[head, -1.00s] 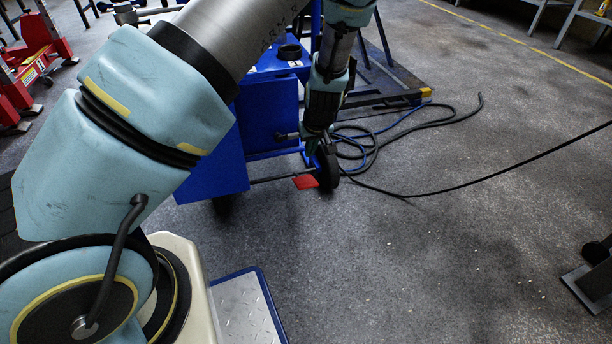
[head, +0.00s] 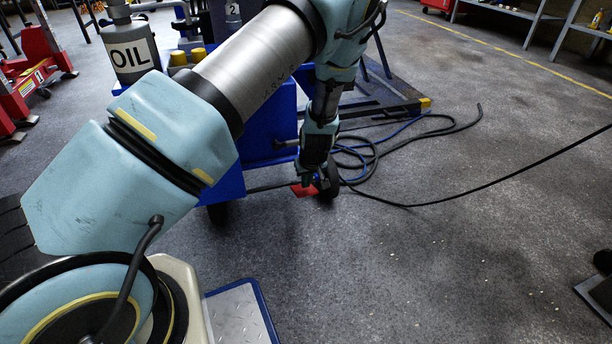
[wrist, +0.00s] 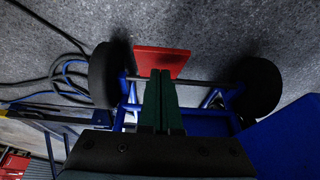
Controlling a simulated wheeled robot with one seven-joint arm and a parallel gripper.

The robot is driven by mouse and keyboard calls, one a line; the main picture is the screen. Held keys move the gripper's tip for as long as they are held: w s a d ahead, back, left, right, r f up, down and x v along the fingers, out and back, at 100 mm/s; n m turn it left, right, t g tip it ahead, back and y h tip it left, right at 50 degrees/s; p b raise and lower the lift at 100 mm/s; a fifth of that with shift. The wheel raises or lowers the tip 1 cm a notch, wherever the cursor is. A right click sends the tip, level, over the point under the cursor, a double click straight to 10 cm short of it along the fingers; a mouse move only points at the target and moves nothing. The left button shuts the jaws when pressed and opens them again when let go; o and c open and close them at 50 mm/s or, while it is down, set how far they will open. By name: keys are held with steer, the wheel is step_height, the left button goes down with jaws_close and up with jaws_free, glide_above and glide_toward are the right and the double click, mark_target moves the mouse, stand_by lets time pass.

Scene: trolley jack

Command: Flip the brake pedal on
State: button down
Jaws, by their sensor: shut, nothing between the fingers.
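The brake pedal is a flat red plate (wrist: 162,61) at the axle between the two wheels of the blue trolley jack. In the head view the red plate (head: 304,190) shows low beside the near black wheel (head: 327,184). My gripper (wrist: 161,75) is shut and empty. In the wrist view its dark green fingertips overlap the lower edge of the red plate; I cannot tell if they touch it. In the head view my gripper (head: 308,180) points down just above the plate and partly hides it.
The blue jack body (head: 270,130) stands behind my arm. Black and blue hoses (head: 365,155) lie on the floor right of the wheel. A grey can marked OIL (head: 130,52) is at upper left. The floor at the right (head: 450,240) is mostly open.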

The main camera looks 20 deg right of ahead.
steer(key=shift+s+f, duration=0.25)
steer(key=shift+f, duration=0.15)
steer(key=shift+s+f, duration=0.1)
steer(key=shift+s+f+t, duration=0.15)
steer(key=shift+f+t, duration=0.05)
steer(key=shift+t, duration=0.2)
steer(key=f+t, duration=0.1)
steer(key=s+f+t, duration=0.1)
steer(key=f+t, duration=0.1)
steer(key=s+f+t, duration=0.1)
steer(key=shift+a+f+h, duration=0.2)
steer(key=shift+f+h, duration=0.1)
stand_by(0.4)
steer(key=shift+s+f, duration=0.15)
stand_by(0.3)
